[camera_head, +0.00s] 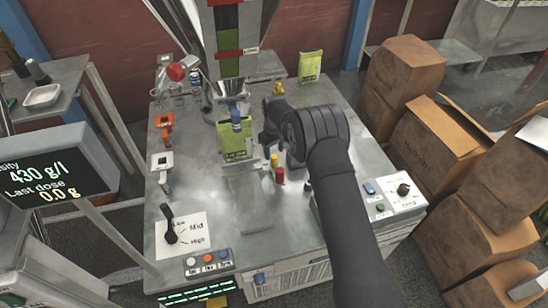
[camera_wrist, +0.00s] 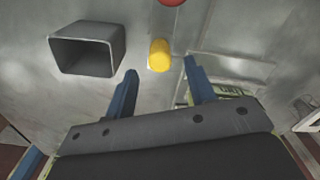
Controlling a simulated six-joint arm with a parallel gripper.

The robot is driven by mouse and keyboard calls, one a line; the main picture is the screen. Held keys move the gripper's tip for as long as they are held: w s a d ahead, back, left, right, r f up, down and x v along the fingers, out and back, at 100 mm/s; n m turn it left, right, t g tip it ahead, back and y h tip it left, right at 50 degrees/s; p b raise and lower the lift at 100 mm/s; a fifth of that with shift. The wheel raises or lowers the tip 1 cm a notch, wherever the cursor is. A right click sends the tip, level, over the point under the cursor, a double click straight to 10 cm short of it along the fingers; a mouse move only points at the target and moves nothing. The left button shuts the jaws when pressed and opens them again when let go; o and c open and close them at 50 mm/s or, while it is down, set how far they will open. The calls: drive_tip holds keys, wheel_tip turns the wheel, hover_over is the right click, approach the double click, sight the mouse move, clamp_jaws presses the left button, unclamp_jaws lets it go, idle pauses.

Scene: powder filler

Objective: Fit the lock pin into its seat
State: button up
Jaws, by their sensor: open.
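My gripper (camera_head: 268,141) is open and empty above the middle of the metal table, partly hidden by my arm in the head view. In the wrist view its two blue fingers (camera_wrist: 160,67) stand apart. A yellow round-topped peg (camera_wrist: 158,55) shows just beyond and between the fingertips, not clamped. The yellow peg (camera_head: 274,160) stands near a red peg (camera_head: 280,176) in the head view. The red one is only an edge at the top of the wrist view (camera_wrist: 172,2). I cannot tell for sure which is the lock pin, nor make out its seat.
A hollow square metal tube (camera_wrist: 88,52) lies left of the fingers in the wrist view. A green bag (camera_head: 235,146) stands under the filler nozzle (camera_head: 231,88). A control box (camera_head: 385,196) is at right. The table's front middle holds a flat plate (camera_head: 248,200).

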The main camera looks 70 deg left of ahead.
sight(274, 156)
wheel_tip(274, 156, up, 12)
drive_tip(key=shift+r, duration=0.15)
idle(0.3)
wheel_tip(274, 156, down, 18)
drive_tip(key=shift+r, duration=0.35)
idle(0.3)
wheel_tip(274, 156, up, 17)
wheel_tip(274, 156, down, 16)
drive_tip(key=shift+f, duration=0.15)
drive_tip(key=shift+a+f, duration=0.1)
wheel_tip(274, 156, up, 8)
drive_tip(key=shift+r, duration=0.1)
idle(0.7)
